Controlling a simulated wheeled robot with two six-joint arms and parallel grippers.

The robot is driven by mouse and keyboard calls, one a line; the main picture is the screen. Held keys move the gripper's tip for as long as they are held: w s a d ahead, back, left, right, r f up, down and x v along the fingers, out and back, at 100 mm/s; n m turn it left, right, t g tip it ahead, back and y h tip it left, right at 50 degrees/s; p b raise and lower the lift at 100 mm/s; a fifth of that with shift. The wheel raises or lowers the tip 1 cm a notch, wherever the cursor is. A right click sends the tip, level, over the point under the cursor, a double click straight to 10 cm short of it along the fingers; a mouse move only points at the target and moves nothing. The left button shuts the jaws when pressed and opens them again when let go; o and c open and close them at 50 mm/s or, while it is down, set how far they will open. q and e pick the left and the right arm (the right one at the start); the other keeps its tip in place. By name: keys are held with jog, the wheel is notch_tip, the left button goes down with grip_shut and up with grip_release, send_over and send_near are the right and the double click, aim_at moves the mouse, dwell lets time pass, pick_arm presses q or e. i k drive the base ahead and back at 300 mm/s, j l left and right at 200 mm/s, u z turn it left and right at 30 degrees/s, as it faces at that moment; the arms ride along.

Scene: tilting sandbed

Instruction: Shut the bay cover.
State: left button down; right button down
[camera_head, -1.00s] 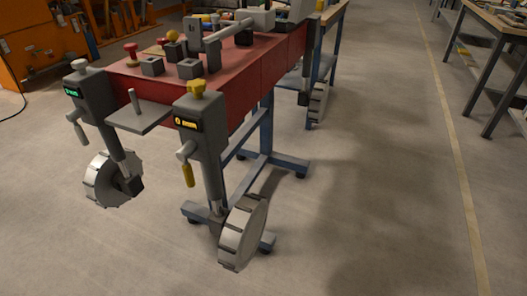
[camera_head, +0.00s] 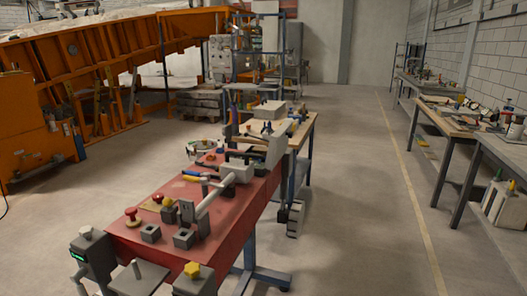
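A red wheeled rover body (camera_head: 232,215) stands on a blue stand in the lower middle of the head view. Its top carries a red knob (camera_head: 131,215), grey square blocks (camera_head: 150,233), and a grey arm-like part (camera_head: 215,192). A pale grey upright piece (camera_head: 277,146) stands at the rover's far end. I cannot tell which part is the bay cover, or whether it is open. Neither of my grippers is in view.
A wooden table (camera_head: 303,132) stands behind the rover. Workbenches (camera_head: 450,128) line the right wall. A large orange tilting frame (camera_head: 80,67) fills the back left. The floor between rover and benches (camera_head: 350,220) is clear.

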aim_at(278, 146)
jog(key=i+l+u, duration=0.15)
jog(key=l+u, duration=0.25)
jog(key=i+l+u, duration=0.15)
jog(key=u, duration=0.25)
jog(key=l+u, duration=0.4)
jog(key=i+l, duration=0.05)
